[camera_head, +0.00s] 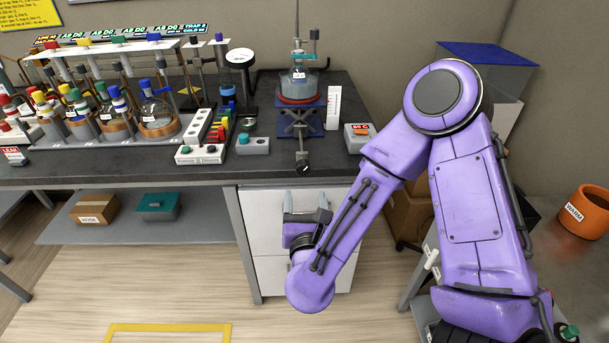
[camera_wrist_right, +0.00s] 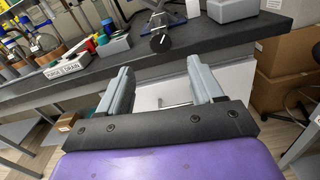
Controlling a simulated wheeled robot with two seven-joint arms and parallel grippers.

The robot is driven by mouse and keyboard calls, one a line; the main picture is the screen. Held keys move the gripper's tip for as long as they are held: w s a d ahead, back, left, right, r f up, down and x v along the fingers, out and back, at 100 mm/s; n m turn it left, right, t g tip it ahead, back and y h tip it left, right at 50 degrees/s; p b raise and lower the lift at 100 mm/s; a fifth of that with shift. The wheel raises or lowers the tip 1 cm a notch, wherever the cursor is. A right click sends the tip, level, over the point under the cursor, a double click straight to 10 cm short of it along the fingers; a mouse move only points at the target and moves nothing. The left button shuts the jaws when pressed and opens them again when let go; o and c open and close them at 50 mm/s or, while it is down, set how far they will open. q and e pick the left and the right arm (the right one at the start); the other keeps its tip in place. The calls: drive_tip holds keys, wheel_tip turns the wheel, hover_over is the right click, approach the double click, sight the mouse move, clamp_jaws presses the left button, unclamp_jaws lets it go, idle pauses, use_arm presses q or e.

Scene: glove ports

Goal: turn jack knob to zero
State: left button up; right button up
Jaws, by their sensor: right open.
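The jack knob (camera_head: 305,168) is a small black round knob at the front of the blue lab jack (camera_head: 298,118), at the bench's front edge. It also shows in the right wrist view (camera_wrist_right: 159,43), with a pale mark on its face. The jack carries a red-rimmed heater and a flask (camera_head: 298,82). My right gripper (camera_head: 306,204) is open and empty, in front of the bench and below the knob, apart from it. In the wrist view the knob appears beyond and between the two grey fingers (camera_wrist_right: 160,78). My left gripper is not in view.
A grey box with a red display (camera_head: 358,137) stands right of the jack, and a white scale card (camera_head: 333,108) is beside it. A rack with flasks (camera_head: 110,130) fills the bench's left. White drawers (camera_head: 265,225) stand under the bench. An orange bin (camera_head: 585,212) is far right.

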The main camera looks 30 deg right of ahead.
sight(303, 171)
drive_tip(key=b+x, duration=0.2)
drive_tip(key=x, duration=0.7)
drive_tip(key=shift+w+d, duration=0.1)
drive_tip(key=shift+w, duration=0.1)
drive_tip(key=shift+w+d+f, duration=0.1)
drive_tip(key=shift+w+d, duration=0.15)
drive_tip(key=shift+w, duration=0.2)
drive_tip(key=c, duration=1.1)
